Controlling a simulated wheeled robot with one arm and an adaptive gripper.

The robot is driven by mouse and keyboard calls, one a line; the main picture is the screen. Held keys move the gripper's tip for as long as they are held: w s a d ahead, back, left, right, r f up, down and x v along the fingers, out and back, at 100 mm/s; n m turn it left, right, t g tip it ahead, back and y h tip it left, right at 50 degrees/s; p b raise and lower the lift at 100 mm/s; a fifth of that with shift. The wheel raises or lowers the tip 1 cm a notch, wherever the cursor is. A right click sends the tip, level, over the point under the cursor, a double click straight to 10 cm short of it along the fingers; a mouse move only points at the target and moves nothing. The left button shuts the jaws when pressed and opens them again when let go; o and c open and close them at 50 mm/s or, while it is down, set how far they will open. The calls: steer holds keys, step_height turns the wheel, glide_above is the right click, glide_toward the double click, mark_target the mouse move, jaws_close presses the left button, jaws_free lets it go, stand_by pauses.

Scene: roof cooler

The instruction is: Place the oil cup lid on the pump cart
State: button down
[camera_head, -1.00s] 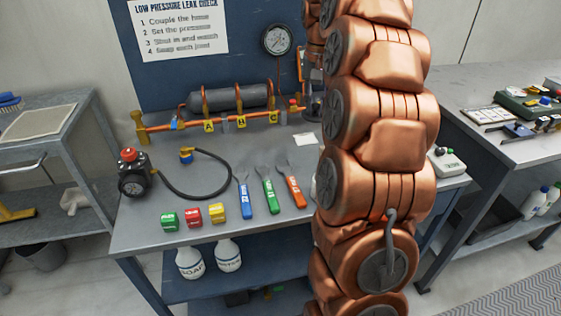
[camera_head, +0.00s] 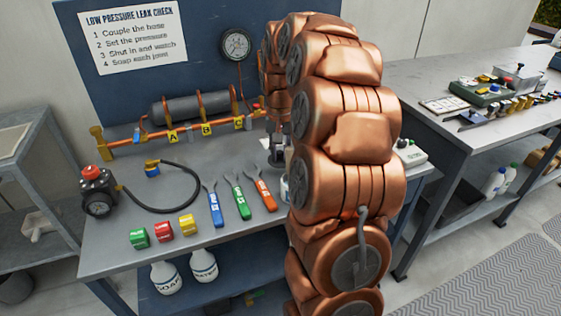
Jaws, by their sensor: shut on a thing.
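My gripper (camera_head: 279,152) shows only in part at the left edge of my copper-coloured arm, over the right part of the grey workbench (camera_head: 110,246). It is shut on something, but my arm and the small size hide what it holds. I cannot make out the oil cup lid. A small pale round container (camera_head: 285,188) on the bench stands partly behind my arm; I cannot tell what it is. No pump cart can be identified for sure; a grey shelved unit (camera_head: 38,132) is cut off at the left edge.
The bench carries a pressure regulator (camera_head: 97,190) with a black hose (camera_head: 160,208), blue, green and orange tools (camera_head: 239,204), coloured blocks (camera_head: 163,228) and a pipe rig (camera_head: 170,128). A second bench (camera_head: 440,76) stands at right. Floor between the benches is open.

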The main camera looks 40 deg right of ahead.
mark_target(280, 156)
steer(key=shift+f, duration=1.8)
steer(key=shift+f, duration=0.15)
steer(key=c, duration=1)
jaws_free()
steer(key=shift+c, duration=0.2)
